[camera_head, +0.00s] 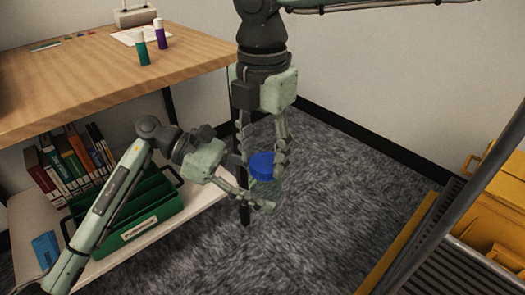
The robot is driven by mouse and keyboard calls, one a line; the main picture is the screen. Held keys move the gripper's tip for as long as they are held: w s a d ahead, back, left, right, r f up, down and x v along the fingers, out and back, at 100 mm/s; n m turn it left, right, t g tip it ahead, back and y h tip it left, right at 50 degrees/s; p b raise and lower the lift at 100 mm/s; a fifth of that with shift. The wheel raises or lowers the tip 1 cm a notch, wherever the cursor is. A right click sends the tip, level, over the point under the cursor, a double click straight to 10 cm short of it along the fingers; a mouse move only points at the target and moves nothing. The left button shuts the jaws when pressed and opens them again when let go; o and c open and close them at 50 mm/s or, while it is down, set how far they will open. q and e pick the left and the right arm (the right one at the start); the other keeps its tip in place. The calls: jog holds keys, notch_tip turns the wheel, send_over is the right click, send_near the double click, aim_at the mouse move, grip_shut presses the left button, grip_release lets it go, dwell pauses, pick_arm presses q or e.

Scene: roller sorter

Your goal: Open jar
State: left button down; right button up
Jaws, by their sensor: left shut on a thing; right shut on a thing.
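A jar with a blue lid (262,165) is held in the air over the grey carpet, right of the desk. Its clear or greenish body (264,190) shows under the lid, partly covered by fingers. My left gripper (258,197) comes in from the left and is shut on the jar body. My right gripper (262,160) points down from above and is shut with its fingers on both sides of the blue lid. The lid sits on top of the jar; whether it is loose cannot be told.
Below, a shelf holds books (75,160) and a green crate (130,235). Yellow bins (480,220) and a roller frame are at the right. Carpet between is clear.

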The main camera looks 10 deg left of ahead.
jog(key=shift+w+a+r, duration=0.1)
jog(key=shift+w+a, duration=0.05)
jog(key=shift+w, duration=0.1)
jog(key=o, duration=1.3)
jog(key=shift+s, duration=0.1)
jog(key=shift+r, duration=2.2)
jog(key=shift+c, duration=0.4)
jog(key=m, duration=0.2)
jog(key=r+m, duration=0.1)
jog(key=m, duration=0.3)
jog(key=shift+d+r, duration=0.25)
jog(key=shift+r, duration=0.15)
jog(key=m, duration=0.2)
jog(key=r+m, duration=0.1)
jog(key=m, duration=0.1)
jog(key=shift+d, duration=0.1)
jog(key=shift+m, duration=0.5)
jog(key=shift+f, duration=3.9)
